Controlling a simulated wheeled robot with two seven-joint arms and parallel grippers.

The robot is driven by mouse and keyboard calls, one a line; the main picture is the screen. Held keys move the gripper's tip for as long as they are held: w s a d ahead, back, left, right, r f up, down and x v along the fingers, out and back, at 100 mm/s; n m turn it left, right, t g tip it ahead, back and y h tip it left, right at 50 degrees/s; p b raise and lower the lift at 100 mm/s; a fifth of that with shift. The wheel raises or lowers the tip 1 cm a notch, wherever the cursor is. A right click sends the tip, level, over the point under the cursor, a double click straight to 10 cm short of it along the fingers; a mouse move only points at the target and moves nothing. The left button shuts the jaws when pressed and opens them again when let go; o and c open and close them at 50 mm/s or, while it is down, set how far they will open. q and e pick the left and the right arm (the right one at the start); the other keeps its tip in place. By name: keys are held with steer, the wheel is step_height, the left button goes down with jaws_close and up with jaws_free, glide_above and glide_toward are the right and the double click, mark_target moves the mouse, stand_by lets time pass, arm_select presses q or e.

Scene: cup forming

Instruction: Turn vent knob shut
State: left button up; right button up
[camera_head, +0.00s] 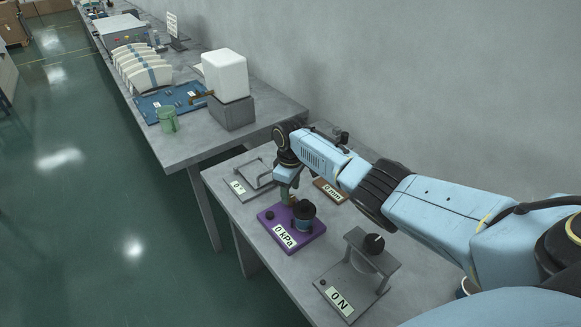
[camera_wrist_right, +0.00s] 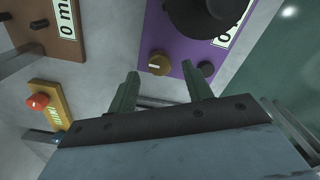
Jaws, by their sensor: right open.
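The vent knob appears to be the small brass knob with a pale line across its top (camera_wrist_right: 159,63), on the purple base (camera_wrist_right: 172,38). Contact cannot be told. In the head view my right gripper (camera_head: 289,186) is above the base's back edge. My left gripper is out of view.
A black knob (camera_wrist_right: 205,69) stands beside the right fingertip. A yellow block with a red button (camera_wrist_right: 37,102) and a brown base (camera_wrist_right: 35,35) lie left in the wrist view. A grey "0 N" stand (camera_head: 369,262) is in front; a wire-frame stand (camera_head: 240,187) is behind.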

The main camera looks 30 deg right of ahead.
mark_target(291, 197)
step_height(291, 197, up, 10)
steer(key=p, duration=0.1)
stand_by(0.6)
step_height(291, 197, down, 14)
steer(key=b, duration=0.2)
steer(key=shift+r+b, duration=0.2)
steer(key=shift+b, duration=0.2)
steer(key=shift+r, duration=0.2)
